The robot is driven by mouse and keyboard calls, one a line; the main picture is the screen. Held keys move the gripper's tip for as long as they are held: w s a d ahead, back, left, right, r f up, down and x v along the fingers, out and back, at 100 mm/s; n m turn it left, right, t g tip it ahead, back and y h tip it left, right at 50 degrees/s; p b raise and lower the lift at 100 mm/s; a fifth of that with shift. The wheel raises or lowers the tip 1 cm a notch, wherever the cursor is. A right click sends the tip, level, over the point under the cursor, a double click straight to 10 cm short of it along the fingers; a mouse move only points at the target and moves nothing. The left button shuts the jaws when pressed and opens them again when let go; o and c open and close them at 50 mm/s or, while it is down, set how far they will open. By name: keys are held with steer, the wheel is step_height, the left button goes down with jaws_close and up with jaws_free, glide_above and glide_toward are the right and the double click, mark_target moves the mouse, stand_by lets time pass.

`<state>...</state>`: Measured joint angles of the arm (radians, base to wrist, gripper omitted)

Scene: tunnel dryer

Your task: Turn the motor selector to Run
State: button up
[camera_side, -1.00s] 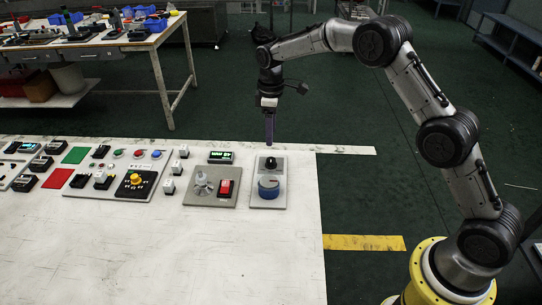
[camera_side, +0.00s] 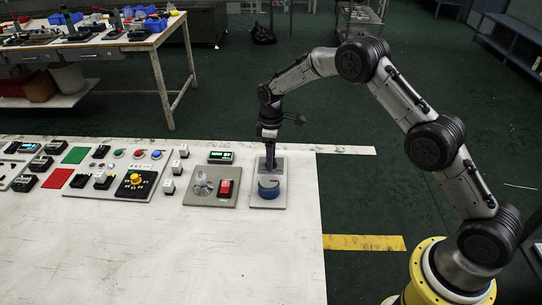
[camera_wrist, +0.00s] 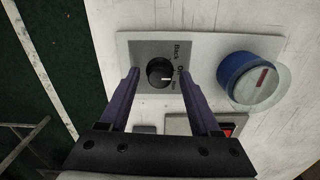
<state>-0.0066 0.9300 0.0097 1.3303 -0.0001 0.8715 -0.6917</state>
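The motor selector (camera_wrist: 160,72) is a small black round knob on a grey plate in the wrist view. Its white pointer mark faces right, toward the middle of the printed labels; "Back" reads above, and the lower label is partly hidden by a finger. My gripper (camera_wrist: 158,78) is open, with one purple finger to each side of the knob and a gap on both sides. In the side view my gripper (camera_side: 270,165) is lowered at the selector's plate and hides the knob; whether it touches cannot be told.
A large blue knob (camera_side: 268,187) with a clear rim sits just in front on the same panel (camera_side: 281,204). A plate with a red rocker switch (camera_side: 225,187) is to the left. A small green-lit display (camera_side: 221,157) and several other controls lie further left.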

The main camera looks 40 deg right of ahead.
jaws_close()
steer(key=shift+m, duration=0.3)
steer(key=m, duration=0.4)
steer(key=shift+r, duration=0.1)
steer(key=m, duration=0.5)
steer(key=shift+m, duration=0.3)
stand_by(0.5)
steer(key=shift+o, duration=0.8)
jaws_free()
